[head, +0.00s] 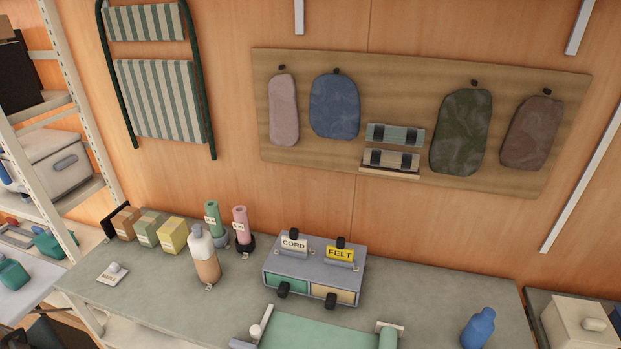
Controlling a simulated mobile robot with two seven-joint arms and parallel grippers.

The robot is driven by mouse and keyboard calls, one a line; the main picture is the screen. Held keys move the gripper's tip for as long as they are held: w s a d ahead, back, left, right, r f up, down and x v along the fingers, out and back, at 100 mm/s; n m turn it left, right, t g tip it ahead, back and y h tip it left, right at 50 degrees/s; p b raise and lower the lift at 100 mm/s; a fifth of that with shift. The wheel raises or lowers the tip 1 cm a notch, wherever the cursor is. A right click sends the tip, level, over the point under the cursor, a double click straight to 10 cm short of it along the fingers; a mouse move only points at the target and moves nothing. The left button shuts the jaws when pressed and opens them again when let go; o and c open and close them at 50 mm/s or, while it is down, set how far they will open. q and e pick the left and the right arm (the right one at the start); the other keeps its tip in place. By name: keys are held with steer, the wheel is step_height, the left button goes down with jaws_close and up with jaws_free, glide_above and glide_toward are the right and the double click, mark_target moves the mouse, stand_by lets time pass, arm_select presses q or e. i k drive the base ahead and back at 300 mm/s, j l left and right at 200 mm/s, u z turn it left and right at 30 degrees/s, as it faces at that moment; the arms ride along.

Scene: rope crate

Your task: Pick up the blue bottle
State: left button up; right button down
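The blue bottle (479,328) stands upright near the front right of the grey workbench, close to the bench's right end. Its lower edge is near the bottom of the head view. Nothing is touching it that I can see. Neither of my grippers shows in the head view.
The grey bench (430,291) is bare left of and behind the bottle. A green roll (318,331) lies at the front middle. A drawer box (314,270) labelled CORD and FELT stands behind it. A tan and white bottle (204,260) is further left. A cream box (578,324) sits right.

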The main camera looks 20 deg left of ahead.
mark_target(480, 326)
steer(key=i+l+u, duration=0.4)
steer(key=l+u, duration=0.15)
steer(key=i+l+u, duration=0.25)
steer(key=l, duration=0.25)
steer(key=l+u, duration=0.25)
steer(key=l, duration=0.15)
steer(key=i+l+u, duration=0.1)
steer(key=l+u, duration=0.15)
steer(key=l, duration=0.25)
